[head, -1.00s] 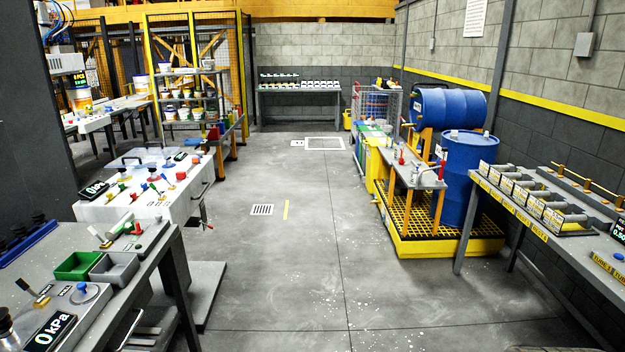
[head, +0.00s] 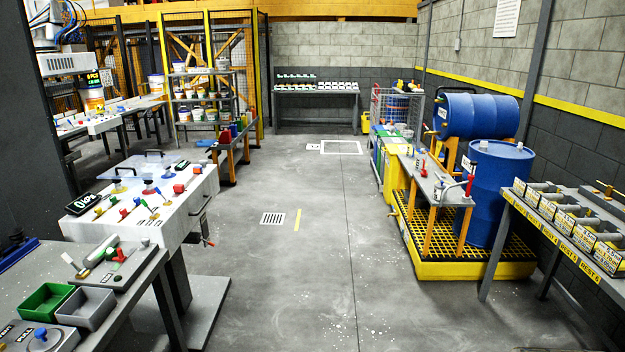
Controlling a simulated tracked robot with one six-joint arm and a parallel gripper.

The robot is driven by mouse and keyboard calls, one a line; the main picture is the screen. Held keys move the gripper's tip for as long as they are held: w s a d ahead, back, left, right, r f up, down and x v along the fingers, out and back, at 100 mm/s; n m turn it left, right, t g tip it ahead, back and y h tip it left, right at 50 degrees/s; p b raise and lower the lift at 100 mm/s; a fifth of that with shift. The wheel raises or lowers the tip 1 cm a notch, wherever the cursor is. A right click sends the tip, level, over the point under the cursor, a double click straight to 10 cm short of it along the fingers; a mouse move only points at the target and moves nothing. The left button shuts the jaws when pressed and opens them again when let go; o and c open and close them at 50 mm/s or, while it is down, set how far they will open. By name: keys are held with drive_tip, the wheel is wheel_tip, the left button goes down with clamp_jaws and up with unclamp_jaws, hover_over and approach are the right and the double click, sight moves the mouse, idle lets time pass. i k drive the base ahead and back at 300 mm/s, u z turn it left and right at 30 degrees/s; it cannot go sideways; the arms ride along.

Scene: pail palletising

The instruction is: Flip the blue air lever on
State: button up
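A white control bench (head: 185,216) stands at the left of the head view. Its top carries several small levers and knobs with coloured handles. A blue-handled lever (head: 153,212) lies among them, near green and red ones; it is too small to tell its position for sure. A dark display (head: 82,204) sits at the bench's left end, its reading unclear at this angle. A blue knob (head: 40,335) is on the nearer grey bench at the lower left. My gripper is not in view.
The grey bench (head: 140,275) at the near left holds a green bin (head: 45,301) and a grey bin (head: 87,308). A table (head: 560,225) is at far right. The middle floor (head: 320,240) is clear.

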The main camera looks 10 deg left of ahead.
sight(156, 189)
drive_tip(key=u, duration=0.25)
drive_tip(key=i, duration=1.45)
drive_tip(key=u, duration=0.6)
drive_tip(key=i, duration=0.75)
drive_tip(key=u, duration=0.9)
drive_tip(key=i, duration=1.4)
drive_tip(key=u, duration=1.9)
